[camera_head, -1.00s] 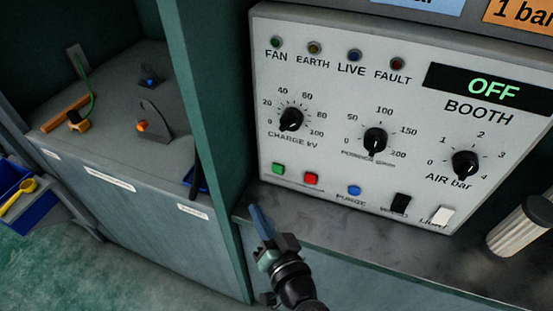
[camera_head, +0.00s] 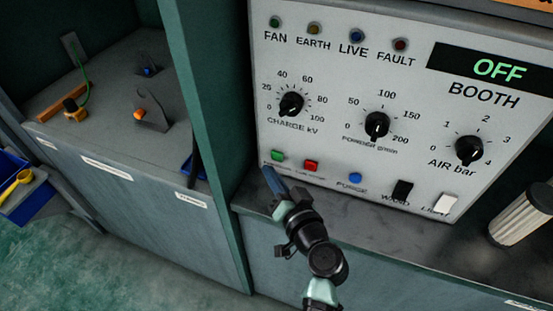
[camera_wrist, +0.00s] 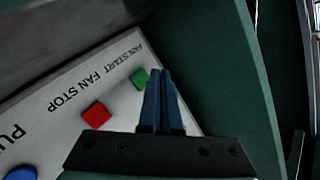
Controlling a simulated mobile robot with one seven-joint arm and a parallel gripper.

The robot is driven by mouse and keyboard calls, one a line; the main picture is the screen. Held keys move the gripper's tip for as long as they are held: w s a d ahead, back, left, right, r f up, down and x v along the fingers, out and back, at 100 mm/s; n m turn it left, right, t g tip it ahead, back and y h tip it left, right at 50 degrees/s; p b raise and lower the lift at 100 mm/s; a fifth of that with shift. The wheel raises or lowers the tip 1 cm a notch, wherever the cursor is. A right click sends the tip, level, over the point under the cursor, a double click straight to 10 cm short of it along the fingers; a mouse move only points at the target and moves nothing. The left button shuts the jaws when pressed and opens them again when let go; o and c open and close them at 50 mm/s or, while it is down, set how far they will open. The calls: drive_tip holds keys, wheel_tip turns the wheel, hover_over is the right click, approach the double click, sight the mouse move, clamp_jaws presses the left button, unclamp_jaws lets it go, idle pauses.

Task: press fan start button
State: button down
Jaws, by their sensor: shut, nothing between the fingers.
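The control panel (camera_head: 330,110) is a pale upright board with an OFF display. The green fan start button (camera_head: 278,155) is at its lower left, beside the red fan stop button (camera_head: 311,165). My gripper (camera_head: 268,170) is shut and empty, its blue fingertips just below and left of the green button. In the wrist view, the green button (camera_wrist: 140,78) is just left of the fingertips (camera_wrist: 160,74), with its label "FAN START" above it. The red button (camera_wrist: 96,115) is further left. A gap between fingertips and button cannot be judged.
A blue purge button (camera_head: 356,179), a black wand switch (camera_head: 402,191) and a white light switch (camera_head: 445,204) continue to the right. A green wall (camera_head: 205,110) stands close on the left. A ribbed cylinder (camera_head: 522,217) stands on the shelf at right.

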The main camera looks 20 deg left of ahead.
sight(271, 156)
drive_tip(key=shift+w, duration=0.7)
drive_tip(key=shift+w+b, duration=0.15)
drive_tip(key=shift+b, duration=0.3)
idle(1.2)
drive_tip(key=shift+w, duration=0.3)
drive_tip(key=shift+w+d+b, duration=0.1)
drive_tip(key=shift+w+b, duration=0.3)
drive_tip(key=shift+b, duration=0.2)
idle(0.3)
drive_tip(key=shift+s, duration=0.15)
idle(0.3)
drive_tip(key=shift+s, duration=0.7)
